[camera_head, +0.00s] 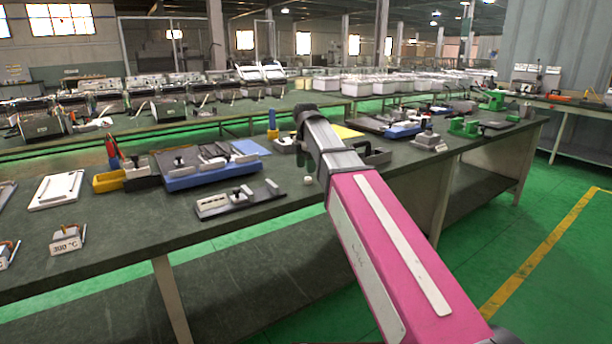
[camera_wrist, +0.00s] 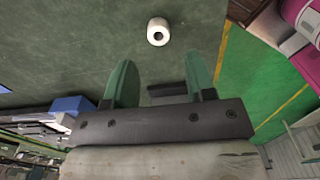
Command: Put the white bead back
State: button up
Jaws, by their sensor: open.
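The white bead (camera_wrist: 158,31) lies on the dark green tabletop in the wrist view, a short, rounded piece with a dark hole in its end. It also shows in the head view (camera_head: 308,180), small and near the front edge of the bench. My gripper (camera_wrist: 160,82) is open, with two green fingers apart and nothing between them. The bead is beyond the fingertips in the wrist view, in line with the gap and apart from both fingers.
The bench (camera_head: 130,230) holds a dark fixture with metal parts (camera_head: 240,199) left of the bead and a blue tray (camera_head: 207,168) behind it. A block marked 380 °C (camera_head: 67,239) stands at the left. The bench's front edge is close to the bead. Bare tabletop surrounds the bead.

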aim_at(306, 179)
notch_tip(306, 179, up, 7)
dwell(0.3)
